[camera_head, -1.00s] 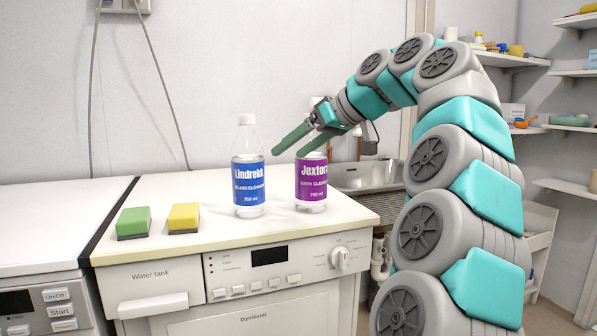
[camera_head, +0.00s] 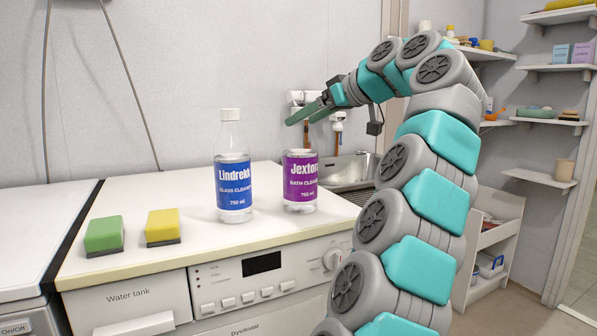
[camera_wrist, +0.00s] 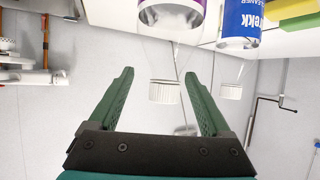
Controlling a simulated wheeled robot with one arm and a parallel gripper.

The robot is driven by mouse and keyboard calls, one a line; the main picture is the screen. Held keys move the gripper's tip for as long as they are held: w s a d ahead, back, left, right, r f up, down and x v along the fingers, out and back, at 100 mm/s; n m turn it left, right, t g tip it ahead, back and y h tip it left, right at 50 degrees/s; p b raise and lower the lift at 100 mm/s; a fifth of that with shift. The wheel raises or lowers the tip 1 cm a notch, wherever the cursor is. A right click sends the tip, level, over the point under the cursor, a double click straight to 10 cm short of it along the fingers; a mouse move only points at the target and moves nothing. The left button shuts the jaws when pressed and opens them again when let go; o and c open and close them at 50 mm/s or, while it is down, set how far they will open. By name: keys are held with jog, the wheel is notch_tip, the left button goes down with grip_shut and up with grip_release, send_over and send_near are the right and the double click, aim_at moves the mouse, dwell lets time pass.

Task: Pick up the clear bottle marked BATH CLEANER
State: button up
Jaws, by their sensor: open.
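The clear bottle marked BATH CLEANER (camera_head: 300,183) has a purple label and stands upright on the white counter. My gripper (camera_head: 303,114) is open and empty at the height of the bottle's top, overlapping it in the head view, where its cap is hard to make out. In the wrist view, the bottle's purple label (camera_wrist: 180,10) is at the top edge. Its white ribbed cap (camera_wrist: 164,92) appears between the two green fingers of my gripper (camera_wrist: 159,73). I see no finger touching it; the depth is unclear.
The blue-labelled GLASS CLEANER bottle (camera_head: 233,188) stands close to the left. It also shows in the wrist view (camera_wrist: 240,22). Green (camera_head: 104,235) and yellow (camera_head: 163,227) sponges lie farther left on the counter (camera_head: 200,246). A metal sink (camera_head: 347,170) and wall pipes are behind right.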

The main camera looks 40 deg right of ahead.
jog(key=shift+w+a+f, duration=0.3)
jog(key=shift+w, duration=0.25)
jog(key=shift+w+a+f, duration=0.25)
jog(key=shift+w, duration=0.25)
jog(key=shift+x, duration=1.2)
grip_shut()
jog(key=shift+r, duration=0.1)
